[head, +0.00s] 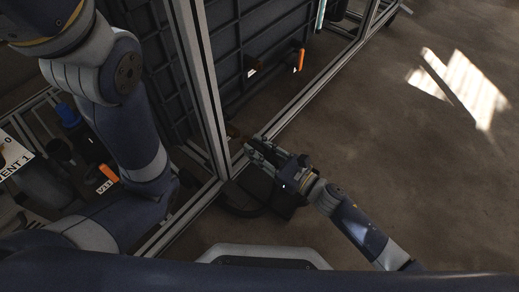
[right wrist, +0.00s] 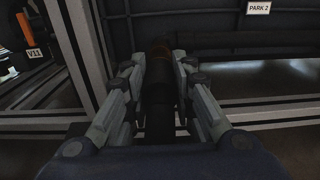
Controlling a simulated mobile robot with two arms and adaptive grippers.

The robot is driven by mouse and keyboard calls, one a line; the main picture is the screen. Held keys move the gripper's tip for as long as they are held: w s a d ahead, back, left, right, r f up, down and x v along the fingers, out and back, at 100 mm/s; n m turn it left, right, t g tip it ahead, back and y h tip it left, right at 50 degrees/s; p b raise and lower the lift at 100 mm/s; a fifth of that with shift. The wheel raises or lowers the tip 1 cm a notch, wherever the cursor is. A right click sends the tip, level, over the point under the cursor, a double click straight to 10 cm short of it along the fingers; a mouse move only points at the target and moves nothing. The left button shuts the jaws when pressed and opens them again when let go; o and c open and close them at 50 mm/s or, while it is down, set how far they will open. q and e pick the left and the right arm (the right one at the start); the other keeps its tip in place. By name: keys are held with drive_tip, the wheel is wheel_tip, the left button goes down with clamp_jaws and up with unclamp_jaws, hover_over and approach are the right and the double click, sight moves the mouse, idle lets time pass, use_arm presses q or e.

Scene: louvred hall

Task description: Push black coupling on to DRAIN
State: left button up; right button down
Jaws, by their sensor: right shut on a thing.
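My right gripper (head: 252,146) is low beside the frame's upright post, at the dark panel. In the right wrist view, its two fingers (right wrist: 159,72) are shut on the black coupling (right wrist: 158,92), a dark cylinder pointing away from the camera. A brownish-orange fitting (right wrist: 160,46) shows straight ahead of the coupling's far end; it also shows dimly in the head view (head: 233,131). I cannot tell whether the two touch or how far they overlap. No DRAIN label is readable. My left arm crosses the left side of the head view; its gripper is out of view.
Metal frame rails (head: 300,101) run along the floor. Orange handles (head: 299,60) and a blue cap (head: 67,114) stand nearby. A VENT 1 label (head: 14,160) is at left, a PARK 2 label (right wrist: 259,7) at upper right. Open floor (head: 420,150) lies right.

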sight(264, 154)
drive_tip(key=shift+x, duration=1.15)
drive_tip(key=c, duration=1.3)
unclamp_jaws()
drive_tip(key=shift+v, duration=3.5)
